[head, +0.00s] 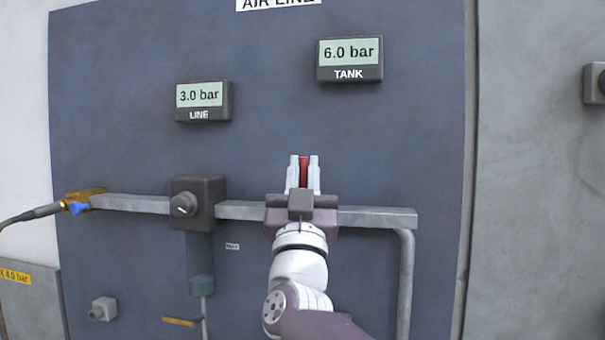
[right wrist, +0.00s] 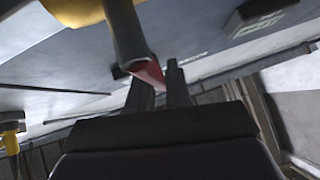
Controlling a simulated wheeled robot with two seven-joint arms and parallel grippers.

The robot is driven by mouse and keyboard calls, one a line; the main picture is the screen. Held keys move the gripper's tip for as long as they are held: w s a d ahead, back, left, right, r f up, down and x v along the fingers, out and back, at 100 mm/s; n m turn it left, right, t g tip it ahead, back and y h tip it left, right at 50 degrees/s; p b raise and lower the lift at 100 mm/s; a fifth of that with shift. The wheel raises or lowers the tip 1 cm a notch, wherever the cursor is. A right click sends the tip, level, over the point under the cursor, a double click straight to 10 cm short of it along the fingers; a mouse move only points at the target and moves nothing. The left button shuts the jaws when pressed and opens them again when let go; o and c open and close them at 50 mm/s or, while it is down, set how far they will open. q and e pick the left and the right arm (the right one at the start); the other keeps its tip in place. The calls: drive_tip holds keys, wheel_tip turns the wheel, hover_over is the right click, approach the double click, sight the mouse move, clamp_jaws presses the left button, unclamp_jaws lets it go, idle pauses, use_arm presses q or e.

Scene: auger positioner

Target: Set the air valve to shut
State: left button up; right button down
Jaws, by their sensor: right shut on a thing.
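A red handle (head: 304,172) shows between the fingertips of my right gripper (head: 303,160), just above the grey pipe line. My right gripper is shut on it. The red handle also shows in the right wrist view (right wrist: 148,76), between the dark fingers, beside a grey cylindrical part and a yellow body (right wrist: 82,10). In the head view my gripper hides the valve body and the rest of the handle, so its exact angle is hard to tell. The LINE display (head: 203,101) reads 3.0 bar and the TANK display (head: 349,60) reads 6.0 bar. My left gripper is out of view.
The grey pipe (head: 375,217) runs across the blue panel (head: 140,150) and bends down at the right. A regulator (head: 197,203) with a knob and bowl hangs left of my gripper. A brass fitting with a blue lever (head: 80,206) and hose sits at the far left.

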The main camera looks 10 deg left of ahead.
drive_tip(key=c, duration=1.4)
unclamp_jaws()
drive_tip(key=shift+w+a+f, duration=0.15)
drive_tip(key=shift+w+f, duration=0.05)
drive_tip(key=shift+f, duration=0.15)
drive_tip(key=shift+o, duration=1.2)
drive_tip(key=shift+r, duration=0.15)
drive_tip(key=shift+s+f, duration=0.3)
drive_tip(key=b+v, duration=0.5)
drive_tip(key=v, duration=0.7)
